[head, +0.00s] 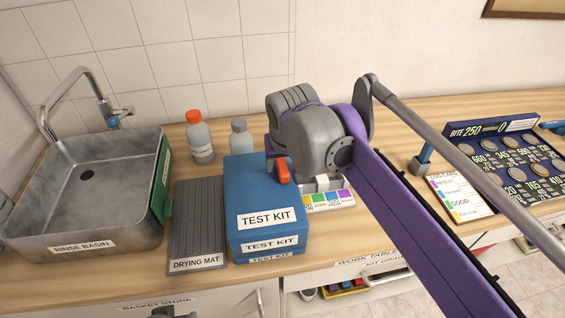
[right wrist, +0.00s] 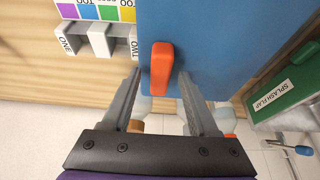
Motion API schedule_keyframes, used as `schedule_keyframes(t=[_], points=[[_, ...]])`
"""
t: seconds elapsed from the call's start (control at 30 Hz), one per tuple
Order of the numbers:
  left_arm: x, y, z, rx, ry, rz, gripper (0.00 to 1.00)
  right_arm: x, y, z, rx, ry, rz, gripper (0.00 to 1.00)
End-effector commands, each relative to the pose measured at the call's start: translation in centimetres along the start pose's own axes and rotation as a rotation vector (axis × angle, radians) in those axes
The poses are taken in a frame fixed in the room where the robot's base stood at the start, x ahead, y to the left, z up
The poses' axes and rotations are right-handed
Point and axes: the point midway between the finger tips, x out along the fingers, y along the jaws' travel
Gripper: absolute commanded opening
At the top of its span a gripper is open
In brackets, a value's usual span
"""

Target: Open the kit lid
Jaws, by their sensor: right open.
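The blue test kit (head: 255,207) stands on the work table with its lid down. An orange tab (head: 283,171) sticks out at the lid's right side, and the same tab shows in the right wrist view (right wrist: 161,60). My right gripper (right wrist: 158,80) is open, with one finger on each side of the tab; I see gaps and cannot tell any contact. In the head view my right wrist hides most of the fingers. My left gripper is not in view.
A drying mat (head: 197,225) and rinse basin (head: 85,205) lie to the left. Two bottles, one orange-capped (head: 199,140) and one grey-capped (head: 240,138), stand behind. A colour chart (head: 328,200) is right of the kit. A blue panel (head: 500,165) stands farther right.

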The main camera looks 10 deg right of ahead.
Motion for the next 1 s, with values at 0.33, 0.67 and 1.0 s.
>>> schedule_keyframes(t=[0.33, 0.67, 1.0], points=[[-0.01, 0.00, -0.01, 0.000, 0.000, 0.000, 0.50, -0.04, 0.01, -0.01, 0.000, 0.000, 0.000, 0.28], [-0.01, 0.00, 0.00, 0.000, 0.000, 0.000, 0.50, -0.05, 0.01, -0.01, 0.000, 0.000, 0.000, 0.00], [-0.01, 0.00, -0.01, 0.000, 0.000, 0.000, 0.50, -0.05, 0.01, -0.01, 0.000, 0.000, 0.000, 0.00]])
